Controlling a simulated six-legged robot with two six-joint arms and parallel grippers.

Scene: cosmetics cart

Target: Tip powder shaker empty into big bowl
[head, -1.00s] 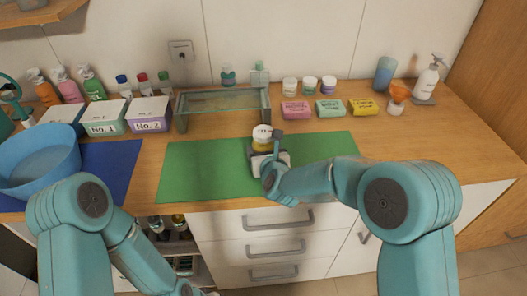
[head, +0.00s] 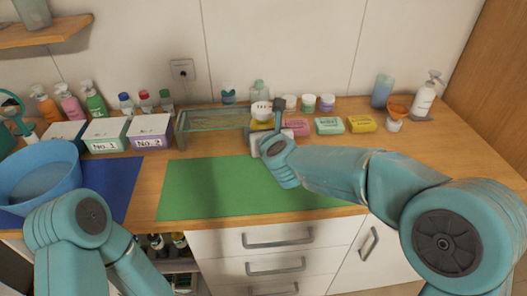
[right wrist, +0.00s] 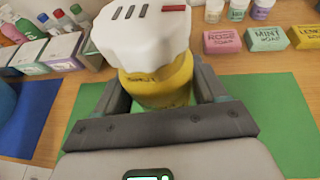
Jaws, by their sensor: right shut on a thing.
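The powder shaker (head: 261,109) has a white lid and a yellow body. In the right wrist view the shaker (right wrist: 155,75) stands roughly upright, with dark slots and a red mark on its lid. My right gripper (head: 263,124) is shut on its yellow body, one finger on each side, and holds it above the green mat. The big blue bowl (head: 62,182) sits at the far left on a blue mat, well left of the shaker. Its visible inside looks plain blue. My left arm shows at lower left, but its gripper is out of view.
A glass stand (head: 215,119) is just left of the shaker. Boxes No. 1 (head: 104,134) and No. 2 (head: 150,131) stand between bowl and stand. Soap bars (head: 329,126) and small jars are behind and to the right. The green mat (head: 215,187) is clear.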

